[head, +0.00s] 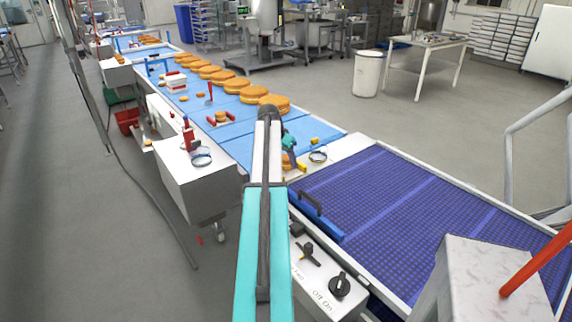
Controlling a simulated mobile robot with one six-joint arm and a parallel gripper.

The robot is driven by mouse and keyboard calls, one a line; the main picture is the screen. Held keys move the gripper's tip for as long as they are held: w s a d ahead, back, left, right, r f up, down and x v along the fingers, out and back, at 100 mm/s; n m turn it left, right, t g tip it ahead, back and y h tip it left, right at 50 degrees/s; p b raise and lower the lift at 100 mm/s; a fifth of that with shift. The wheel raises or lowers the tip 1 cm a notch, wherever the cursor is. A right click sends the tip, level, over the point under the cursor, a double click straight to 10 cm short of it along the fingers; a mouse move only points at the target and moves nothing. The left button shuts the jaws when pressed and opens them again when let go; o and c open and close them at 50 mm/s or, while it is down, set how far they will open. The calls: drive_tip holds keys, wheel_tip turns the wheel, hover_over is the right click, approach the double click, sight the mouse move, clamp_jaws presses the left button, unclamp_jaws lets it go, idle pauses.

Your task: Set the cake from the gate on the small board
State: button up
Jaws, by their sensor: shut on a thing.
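My teal and white arm reaches forward, and my gripper (289,153) is at its end beside the near end of the light blue belt. The gripper is small and partly hidden behind the arm. A small orange-brown cake (286,162) shows at its jaws, and the jaws are shut on it. Whether the cake touches what lies below is too small to tell. A red gate-like bracket (211,121) stands on the belt further back, with small brown pieces near it. I cannot make out the small board clearly.
Several large round cakes (237,85) line the right side of the light blue belt (190,101). A purple mesh belt (390,200) lies to the right, with a blue handled bar (318,216) at its left edge. A white bin (367,75) stands behind on open floor.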

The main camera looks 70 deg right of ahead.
drive_tip(key=shift+f, duration=1.05)
drive_tip(key=shift+f, duration=0.1)
drive_tip(key=o, duration=0.7)
drive_tip(key=b+v, duration=0.2)
drive_tip(key=v, duration=1)
